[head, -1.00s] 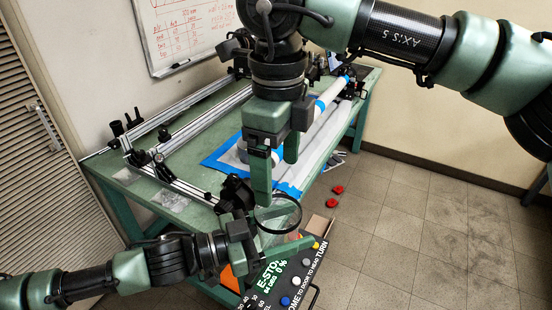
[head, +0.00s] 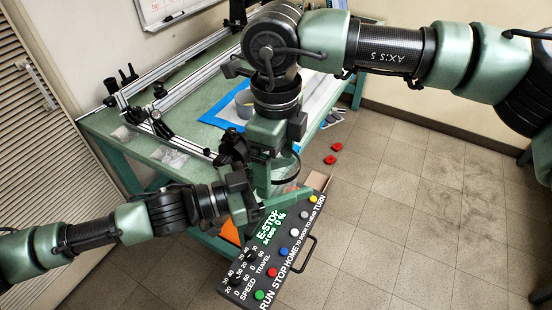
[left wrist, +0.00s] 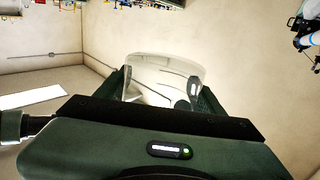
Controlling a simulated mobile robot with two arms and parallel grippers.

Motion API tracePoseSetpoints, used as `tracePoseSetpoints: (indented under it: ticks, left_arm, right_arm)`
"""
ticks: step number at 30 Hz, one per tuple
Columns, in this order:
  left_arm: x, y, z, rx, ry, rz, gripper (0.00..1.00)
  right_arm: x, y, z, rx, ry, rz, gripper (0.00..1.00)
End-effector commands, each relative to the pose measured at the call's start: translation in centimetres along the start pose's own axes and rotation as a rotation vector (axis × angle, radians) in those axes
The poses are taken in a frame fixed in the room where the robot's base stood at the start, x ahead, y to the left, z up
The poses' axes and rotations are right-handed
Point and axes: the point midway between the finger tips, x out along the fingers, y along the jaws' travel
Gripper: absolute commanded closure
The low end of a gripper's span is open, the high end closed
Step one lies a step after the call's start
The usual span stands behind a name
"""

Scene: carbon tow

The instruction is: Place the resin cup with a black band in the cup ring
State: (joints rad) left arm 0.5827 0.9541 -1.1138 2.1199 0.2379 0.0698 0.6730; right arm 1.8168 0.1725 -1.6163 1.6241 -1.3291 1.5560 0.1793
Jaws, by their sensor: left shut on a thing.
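My left gripper (head: 266,205) comes in from the left near the table's front corner. It is shut on a clear resin cup (head: 287,168), held above the floor just off the table edge. In the left wrist view the clear cup (left wrist: 165,72) sits between the two fingers. The cup's band is not clear now, being partly hidden by my right gripper (head: 270,178). That gripper points down directly in front of the cup; its finger gap cannot be made out. I cannot make out the cup ring for sure; dark fittings (head: 232,147) stand at the table corner.
A control box with buttons (head: 262,268) stands below my left gripper. The green table (head: 130,128) carries rails (head: 180,75), a blue-edged sheet (head: 214,113) and a grey round container (head: 243,103). Red pieces (head: 331,160) lie on the floor. Floor at right is clear.

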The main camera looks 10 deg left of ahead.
Motion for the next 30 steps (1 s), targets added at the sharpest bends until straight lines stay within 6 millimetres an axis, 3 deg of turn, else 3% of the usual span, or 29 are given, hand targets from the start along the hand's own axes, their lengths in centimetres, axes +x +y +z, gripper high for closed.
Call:
tracePoseSetpoints:
  ticks: [1, 5, 6, 7, 8, 9, 21, 26, 30]
  left_arm:
    - [0.0, 0.0, 0.0, 0.0, 0.0, 0.0, 0.76]
    - [0.0, 0.0, 0.0, 0.0, 0.0, 0.0, 0.76]
    - [0.0, 0.0, 0.0, 0.0, 0.0, 0.0, 0.76]
    - [0.0, 0.0, 0.0, 0.0, 0.0, 0.0, 0.24]
    - [0.0, 0.0, 0.0, 0.0, 0.0, -0.001, 0.15]
    - [0.0, 0.0, 0.0, 0.0, 0.0, -0.001, 0.07]
    - [-0.5, 0.0, 0.0, 0.0, -0.001, -0.001, 0.07]
    - [-3.0, -0.1, 0.2, 0.0, -0.006, -0.003, 0.07]
    - [-6.2, -0.1, 0.3, -0.002, -0.008, -0.004, 0.07]
  right_arm:
    - [0.0, 0.0, 0.0, 0.0, 0.0, 0.0, 0.27]
    - [0.0, 0.0, 0.0, 0.0, 0.0, 0.001, 0.63]
    - [0.0, 0.0, 0.0, 0.0, 0.0, 0.001, 0.65]
    - [0.0, 0.0, 0.0, 0.0, -0.001, 0.001, 0.65]
    - [-0.1, 0.0, 0.0, -0.001, -0.001, 0.001, 0.72]
    - [-0.1, 0.0, 0.0, -0.001, -0.001, 0.001, 0.72]
    - [-0.1, 0.0, 0.0, 0.0, -0.001, 0.0, 0.72]
    - [-0.1, 0.0, 0.0, 0.0, -0.001, 0.0, 0.72]
    - [-0.1, 0.0, 0.0, 0.0, -0.001, 0.0, 0.72]
